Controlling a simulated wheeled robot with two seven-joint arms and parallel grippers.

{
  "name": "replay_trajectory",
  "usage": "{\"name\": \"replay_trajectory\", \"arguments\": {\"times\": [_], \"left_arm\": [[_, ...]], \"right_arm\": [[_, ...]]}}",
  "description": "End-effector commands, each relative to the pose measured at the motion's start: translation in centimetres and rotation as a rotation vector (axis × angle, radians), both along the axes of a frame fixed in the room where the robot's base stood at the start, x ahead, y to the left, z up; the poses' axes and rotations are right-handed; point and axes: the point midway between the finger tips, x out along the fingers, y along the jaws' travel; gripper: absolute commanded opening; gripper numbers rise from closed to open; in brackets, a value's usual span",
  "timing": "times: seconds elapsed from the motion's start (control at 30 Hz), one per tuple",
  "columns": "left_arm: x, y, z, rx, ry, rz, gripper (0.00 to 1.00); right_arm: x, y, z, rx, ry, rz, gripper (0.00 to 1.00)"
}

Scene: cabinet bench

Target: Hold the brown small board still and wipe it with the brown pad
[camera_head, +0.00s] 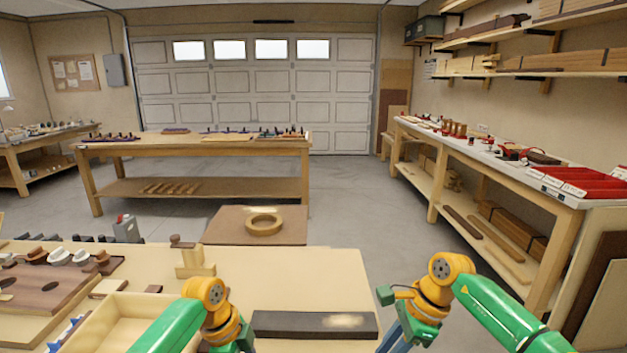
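A dark brown small board (290,323) lies flat on the pale bench near its front edge, between my two arms. A whitish patch marks its right half. A small brown piece (182,241), possibly the brown pad, sits on top of a pale wooden block left of centre. My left gripper (236,345) is low at the bottom edge, just left of the board; its fingertips are mostly hidden or cut off. My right gripper (392,338) points down just right of the board, with bluish fingers partly cut off. I see nothing clearly held by either.
A pale open wooden box (108,325) stands at the front left, beside a brown rack (62,282) with several knobs. A brown panel (226,226) with a wooden ring (264,223) is beyond the bench. The bench top (310,275) behind the dark board is clear.

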Motion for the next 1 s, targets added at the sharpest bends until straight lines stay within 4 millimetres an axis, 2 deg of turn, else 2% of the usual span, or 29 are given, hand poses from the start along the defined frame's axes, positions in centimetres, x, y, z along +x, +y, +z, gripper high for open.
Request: {"name": "replay_trajectory", "arguments": {"times": [0.23, 0.5, 0.67, 1.0], "left_arm": [[0.0, -0.2, 0.0, -0.004, 0.000, -0.005, 0.26], [0.0, -0.3, 0.0, -0.006, 0.000, -0.005, 0.26], [0.0, -0.3, 0.0, -0.007, -0.001, -0.005, 0.26], [0.0, -0.2, 0.0, -0.004, -0.001, -0.003, 0.26]], "right_arm": [[-0.1, 0.4, -0.3, -0.003, 0.003, 0.001, 0.00], [-0.1, 2.8, -0.2, -0.001, 0.004, 0.003, 0.00], [-0.1, 3.4, -0.1, 0.000, 0.003, 0.002, 0.00], [-0.1, 5.9, 0.1, 0.000, 0.001, 0.002, 0.00]]}}
